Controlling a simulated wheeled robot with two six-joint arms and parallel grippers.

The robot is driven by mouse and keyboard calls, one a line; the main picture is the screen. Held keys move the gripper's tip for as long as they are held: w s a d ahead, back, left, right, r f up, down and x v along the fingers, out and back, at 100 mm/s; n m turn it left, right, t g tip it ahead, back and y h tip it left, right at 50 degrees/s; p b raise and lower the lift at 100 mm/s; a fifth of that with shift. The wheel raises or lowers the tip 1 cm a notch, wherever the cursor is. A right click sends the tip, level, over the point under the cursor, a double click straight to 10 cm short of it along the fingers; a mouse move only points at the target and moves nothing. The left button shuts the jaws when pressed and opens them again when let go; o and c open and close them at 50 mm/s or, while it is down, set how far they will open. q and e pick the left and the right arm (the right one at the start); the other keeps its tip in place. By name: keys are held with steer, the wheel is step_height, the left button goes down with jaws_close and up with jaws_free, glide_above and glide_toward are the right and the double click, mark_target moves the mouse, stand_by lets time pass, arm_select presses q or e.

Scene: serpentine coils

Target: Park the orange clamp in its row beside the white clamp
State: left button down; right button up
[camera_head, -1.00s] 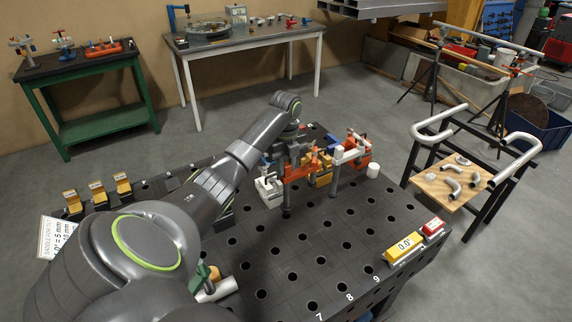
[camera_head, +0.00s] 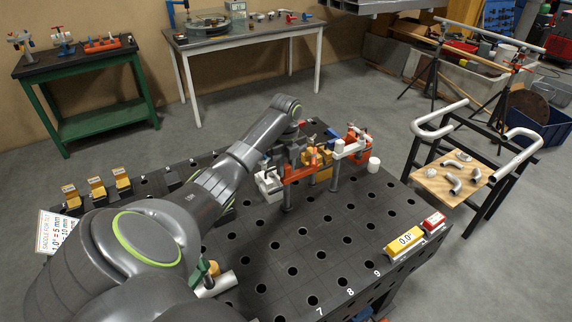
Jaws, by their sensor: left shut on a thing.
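The orange clamp (camera_head: 299,174) is upright over the black perforated table, its bar level and its grey post (camera_head: 288,197) pointing down. Whether the post sits in a hole is hard to tell. My left gripper (camera_head: 286,156) is at its back left side, shut on it; the fingertips are partly hidden by the clamp and my wrist. A yellow-orange clamp (camera_head: 321,158) shows behind the two. My right gripper is out of view.
The black table (camera_head: 330,238) has free holes in front of the clamps. A white block (camera_head: 268,183) is close left of the orange clamp. A white cylinder (camera_head: 373,164) and a red-orange clamp (camera_head: 357,141) are at the right. A yellow angle gauge (camera_head: 404,241) lies near the right edge.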

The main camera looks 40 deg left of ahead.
arm_select(q)
steer(key=shift+f, duration=0.35)
stand_by(0.3)
steer(key=shift+f, duration=0.35)
steer(key=c, duration=1.1)
jaws_free()
steer(key=shift+s+f, duration=0.1)
step_height(320, 180, up, 7)
steer(key=shift+f+b, duration=0.2)
steer(key=shift+b, duration=0.85)
step_height(320, 180, up, 4)
steer(key=p, duration=0.3)
steer(key=shift+f, duration=0.15)
steer(key=shift+r+p, duration=0.9)
steer(key=shift+p, duration=0.05)
